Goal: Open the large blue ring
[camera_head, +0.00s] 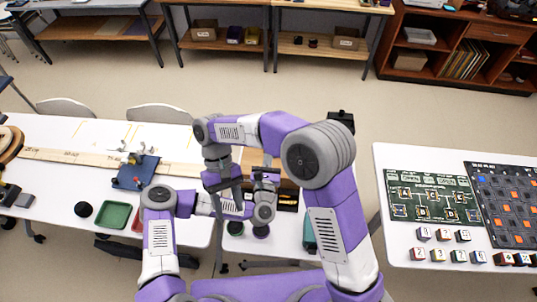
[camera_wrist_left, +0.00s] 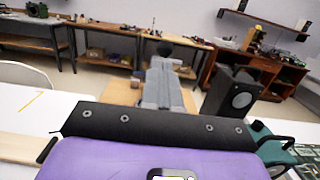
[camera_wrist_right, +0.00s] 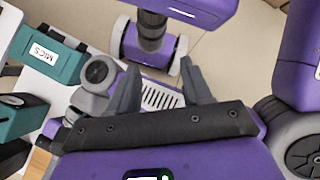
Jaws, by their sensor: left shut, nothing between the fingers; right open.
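I cannot make out a large blue ring in any view; my arms cover much of the middle table. My right gripper (camera_head: 228,188) points down over that table, close beside my left arm. In the right wrist view its fingers (camera_wrist_right: 160,82) are apart, with my own arm and base behind them and nothing held. My left gripper (camera_head: 265,178) is just to the right of it. In the left wrist view its fingers (camera_wrist_left: 160,65) are together and empty. A black speaker (camera_wrist_left: 232,93) with a round grey cone stands beyond it to the right.
A teal box labelled MICS (camera_wrist_right: 48,58) is left in the right wrist view. Two dark round pieces (camera_head: 235,228) (camera_head: 261,232) are at the middle table's front. The left table holds a green tray (camera_head: 115,215); the right table holds a green board (camera_head: 432,180) and several cubes.

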